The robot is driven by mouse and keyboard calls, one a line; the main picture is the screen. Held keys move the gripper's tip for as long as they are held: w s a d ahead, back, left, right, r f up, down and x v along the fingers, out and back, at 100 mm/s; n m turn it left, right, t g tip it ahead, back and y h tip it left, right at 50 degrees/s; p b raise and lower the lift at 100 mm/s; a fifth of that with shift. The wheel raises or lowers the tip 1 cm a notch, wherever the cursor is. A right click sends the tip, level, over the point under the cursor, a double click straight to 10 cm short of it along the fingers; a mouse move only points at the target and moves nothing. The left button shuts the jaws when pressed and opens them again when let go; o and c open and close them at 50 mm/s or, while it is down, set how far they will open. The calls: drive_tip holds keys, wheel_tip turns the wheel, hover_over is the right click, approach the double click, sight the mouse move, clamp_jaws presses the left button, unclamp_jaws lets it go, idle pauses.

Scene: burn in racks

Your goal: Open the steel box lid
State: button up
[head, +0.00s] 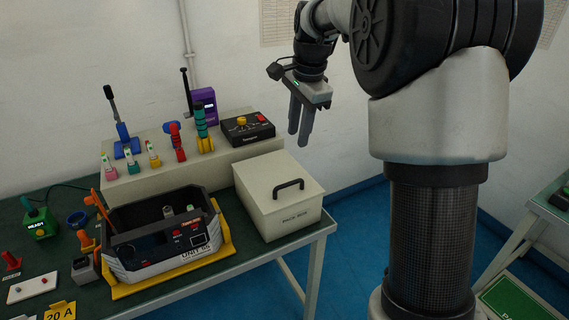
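A cream-coloured box (292,222) stands at the right end of the green table. Its flat lid (259,177) is shut and carries a black bar handle (288,187) on top.
Left of the box, a black open-topped unit (160,262) sits in a yellow cradle (228,245). Behind it, a raised cream shelf (140,186) bears levers, coloured switches and a black control box (247,128). A wall stands behind; blue floor (365,245) is clear right of the table.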

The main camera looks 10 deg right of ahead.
sight(290, 183)
drive_tip(key=w+f, duration=0.1)
drive_tip(key=f, duration=0.4)
drive_tip(key=w+f+b, duration=0.1)
drive_tip(key=f, duration=0.5)
drive_tip(key=w+a+f, duration=0.1)
drive_tip(key=f, duration=0.5)
clamp_jaws()
